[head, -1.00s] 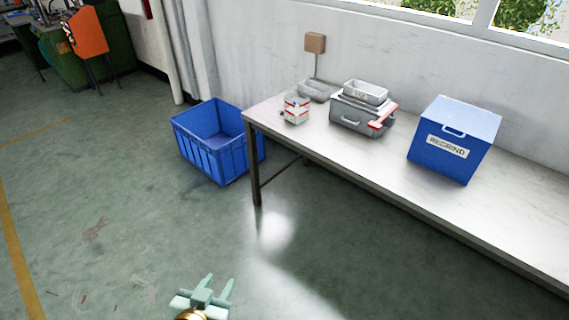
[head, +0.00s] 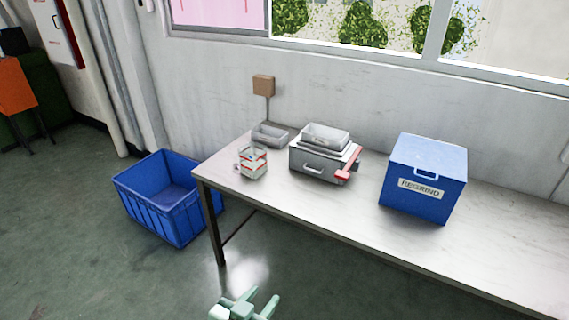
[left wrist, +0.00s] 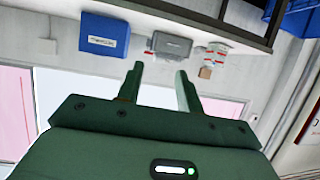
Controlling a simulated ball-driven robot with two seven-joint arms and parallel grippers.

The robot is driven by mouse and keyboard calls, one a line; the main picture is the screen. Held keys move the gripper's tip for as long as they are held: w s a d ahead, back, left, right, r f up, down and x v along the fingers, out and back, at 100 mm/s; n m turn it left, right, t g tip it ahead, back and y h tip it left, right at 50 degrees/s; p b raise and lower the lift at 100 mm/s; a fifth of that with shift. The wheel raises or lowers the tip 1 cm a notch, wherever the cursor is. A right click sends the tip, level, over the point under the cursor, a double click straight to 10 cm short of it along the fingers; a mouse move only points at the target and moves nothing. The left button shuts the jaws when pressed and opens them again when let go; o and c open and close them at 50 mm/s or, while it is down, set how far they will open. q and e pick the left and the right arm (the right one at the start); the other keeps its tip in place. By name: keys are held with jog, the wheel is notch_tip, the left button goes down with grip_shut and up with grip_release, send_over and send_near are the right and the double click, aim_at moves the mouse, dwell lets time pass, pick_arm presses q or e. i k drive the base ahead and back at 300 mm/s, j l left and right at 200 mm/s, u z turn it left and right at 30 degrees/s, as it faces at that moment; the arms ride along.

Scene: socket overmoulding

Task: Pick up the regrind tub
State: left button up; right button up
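The regrind tub (head: 420,206) is a blue lidded box with a white REGRIND label and a handle on its front. It stands upright on the right part of the table in the head view. It also shows upside down in the left wrist view (left wrist: 104,35). My left gripper (head: 259,299) is at the bottom edge of the head view, in front of and apart from the table. In the left wrist view its two fingers (left wrist: 159,85) are spread, with nothing between them. My right gripper is in neither view.
The table (head: 335,214) carries a grey case (head: 310,168) with a tray on top and a red piece, a shallow grey tray (head: 270,136), and a small red-and-white container (head: 253,163). An open blue crate (head: 172,212) stands on the floor left of the table. Floor in front is clear.

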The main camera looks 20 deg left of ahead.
aim_at(253, 160)
jog(key=i+j, duration=0.25)
jog(key=i+j+z, duration=0.1)
jog(key=i+j, duration=0.15)
jog(key=j, duration=0.2)
jog(key=i+j, duration=0.2)
jog(key=j, duration=0.15)
jog(key=i+j+z, duration=0.1)
jog(key=i+j, duration=0.35)
jog(key=j, duration=0.3)
jog(key=i+j+z, duration=0.15)
jog(key=i+j, duration=0.1)
jog(key=j, duration=0.1)
